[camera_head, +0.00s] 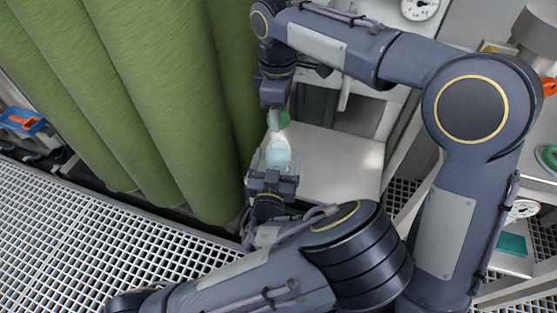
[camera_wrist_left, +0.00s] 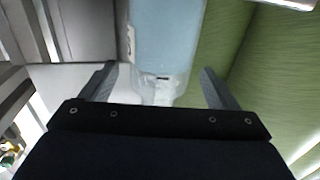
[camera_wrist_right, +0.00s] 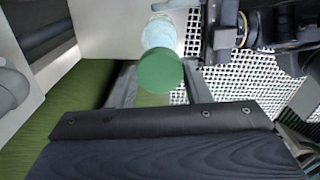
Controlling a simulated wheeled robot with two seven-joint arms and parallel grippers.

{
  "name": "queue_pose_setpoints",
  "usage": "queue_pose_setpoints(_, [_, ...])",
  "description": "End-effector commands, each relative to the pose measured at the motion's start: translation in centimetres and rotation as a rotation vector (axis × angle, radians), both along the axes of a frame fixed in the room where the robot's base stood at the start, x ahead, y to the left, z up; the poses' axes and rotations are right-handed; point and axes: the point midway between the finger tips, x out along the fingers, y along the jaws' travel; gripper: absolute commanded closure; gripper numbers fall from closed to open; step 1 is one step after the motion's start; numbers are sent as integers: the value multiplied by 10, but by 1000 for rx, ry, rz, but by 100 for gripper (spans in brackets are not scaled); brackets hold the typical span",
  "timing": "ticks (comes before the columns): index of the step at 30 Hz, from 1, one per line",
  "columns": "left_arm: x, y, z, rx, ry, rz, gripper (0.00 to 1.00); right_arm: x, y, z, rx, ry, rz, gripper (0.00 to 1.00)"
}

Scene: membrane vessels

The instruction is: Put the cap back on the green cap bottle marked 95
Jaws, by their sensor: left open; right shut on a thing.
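The bottle (camera_head: 278,153) is a clear vessel with pale blue liquid, near the middle of the head view. It also shows in the left wrist view (camera_wrist_left: 165,45); no number 95 is readable. My left gripper (camera_head: 275,168) is open, with its fingers (camera_wrist_left: 160,85) on either side of the bottle. The green cap (camera_wrist_right: 160,70) is between the fingers of my right gripper (camera_wrist_right: 160,88), which is shut on it; the cap also shows in the head view (camera_head: 284,119). In the right wrist view the cap overlaps the bottle's near end. I cannot tell whether they touch.
Tall green membrane vessels (camera_head: 150,90) stand close on the left. A white panel (camera_head: 335,165) lies right of the bottle. White grating (camera_head: 80,235) covers the lower left. Gauges (camera_head: 420,8) and a teal item (camera_head: 512,243) are at the right.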

Motion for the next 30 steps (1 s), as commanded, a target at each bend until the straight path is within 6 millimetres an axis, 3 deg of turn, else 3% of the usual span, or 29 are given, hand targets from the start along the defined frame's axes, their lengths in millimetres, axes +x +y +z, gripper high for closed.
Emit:
queue_pose_setpoints(6, [23, -3, 0, -1, 1, 2, 18, 0, 0, 0, 0, 0, 0, 77])
queue_pose_setpoints(18, [28, -4, 0, 0, 1, 0, 19, 0, 0, 0, 0, 0, 0, 77])
queue_pose_setpoints(30, [28, -4, 0, 0, 1, 1, 72, 0, 0, 0, 0, 0, 0, 77])
